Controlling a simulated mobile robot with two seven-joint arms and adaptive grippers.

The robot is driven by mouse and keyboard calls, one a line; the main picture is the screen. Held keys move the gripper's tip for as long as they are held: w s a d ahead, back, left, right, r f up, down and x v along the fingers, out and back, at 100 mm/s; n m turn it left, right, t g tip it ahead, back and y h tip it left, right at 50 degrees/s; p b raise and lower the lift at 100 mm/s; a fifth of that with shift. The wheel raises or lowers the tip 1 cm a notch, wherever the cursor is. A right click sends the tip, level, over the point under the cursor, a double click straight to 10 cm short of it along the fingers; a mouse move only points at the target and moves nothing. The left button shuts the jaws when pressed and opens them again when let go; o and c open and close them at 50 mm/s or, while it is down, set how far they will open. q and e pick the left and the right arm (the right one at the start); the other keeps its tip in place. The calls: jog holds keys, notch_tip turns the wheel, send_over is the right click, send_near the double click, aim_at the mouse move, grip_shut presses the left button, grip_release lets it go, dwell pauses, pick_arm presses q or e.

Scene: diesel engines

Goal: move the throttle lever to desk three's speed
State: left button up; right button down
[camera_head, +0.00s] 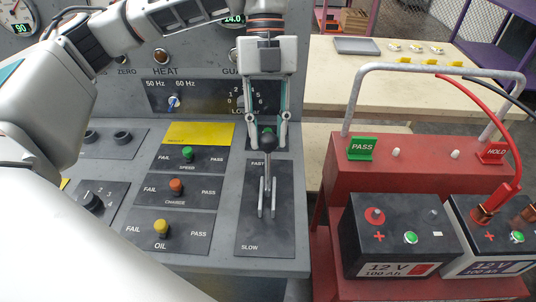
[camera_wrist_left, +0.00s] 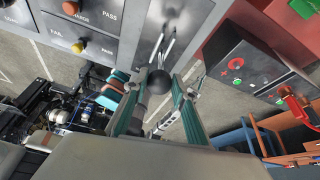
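The throttle lever has a dark ball knob (camera_head: 268,143) on a thin metal shaft, rising from a pair of metal rails on a dark plate (camera_head: 254,236). The plate reads FAST at the top, partly hidden, and SLOW at the bottom. The knob is towards the FAST end in the head view. My left gripper (camera_head: 268,146) points down with its fingers apart, one on each side of the knob. In the left wrist view the knob (camera_wrist_left: 159,82) sits between the spread fingers, with no clear contact. My right gripper is not in view.
FAIL/PASS switches for SPEED (camera_head: 187,154), CHARGE (camera_head: 176,186) and OIL (camera_head: 160,227) stand left of the lever. A red stand (camera_head: 424,180) with two batteries is close on the right. A 1-2-3 knob (camera_head: 92,202) is at the left. Gauges sit behind, partly hidden.

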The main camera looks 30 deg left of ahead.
pick_arm(q)
jog(key=v, duration=0.2)
jog(key=shift+w+r, duration=0.1)
jog(key=shift+r, duration=0.2)
jog(key=shift+a, duration=0.1)
